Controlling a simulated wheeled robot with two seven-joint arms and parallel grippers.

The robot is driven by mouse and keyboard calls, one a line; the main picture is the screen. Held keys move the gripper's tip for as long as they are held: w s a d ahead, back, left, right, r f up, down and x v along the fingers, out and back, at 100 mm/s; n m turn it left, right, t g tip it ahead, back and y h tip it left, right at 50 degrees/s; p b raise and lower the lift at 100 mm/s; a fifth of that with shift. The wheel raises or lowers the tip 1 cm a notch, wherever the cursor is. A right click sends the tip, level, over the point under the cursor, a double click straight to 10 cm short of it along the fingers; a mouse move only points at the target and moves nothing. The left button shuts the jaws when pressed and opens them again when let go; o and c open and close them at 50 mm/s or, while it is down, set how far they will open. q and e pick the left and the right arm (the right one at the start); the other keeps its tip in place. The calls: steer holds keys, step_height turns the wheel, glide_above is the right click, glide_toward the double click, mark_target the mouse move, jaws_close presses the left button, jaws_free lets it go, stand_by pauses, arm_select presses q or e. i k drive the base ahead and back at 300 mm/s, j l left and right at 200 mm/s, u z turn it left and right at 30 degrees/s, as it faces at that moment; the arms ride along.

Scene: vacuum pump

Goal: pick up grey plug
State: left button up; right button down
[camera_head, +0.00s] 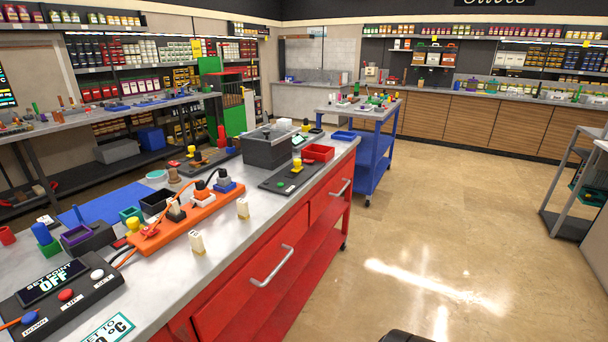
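A grey plug-like piece (222,176) stands on a blue base at the far end of the orange power strip (180,222), on the near worktable. It is small, and I cannot tell whether it is plugged into the strip. An orange-and-black plug (201,189) and a dark plug with a pale body (176,209) stand beside it along the strip. A yellow plug (133,226) is at the near end. Two cream plugs (197,243) (242,208) stand upright on the table to the right of the strip.
The table has a control box reading OFF (65,292), a grey bin (267,149), a red tray (318,153) and small coloured bins at left. A blue cart (373,158) stands beyond. The floor to the right (450,220) is open.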

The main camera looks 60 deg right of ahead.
mark_target(223, 180)
steer(key=z, duration=1.15)
steer(key=i+l+u, duration=0.1)
steer(key=l, duration=0.35)
steer(key=i+l+u, duration=0.1)
steer(key=l, duration=0.35)
steer(key=i+l+u, duration=0.15)
steer(key=l, duration=0.35)
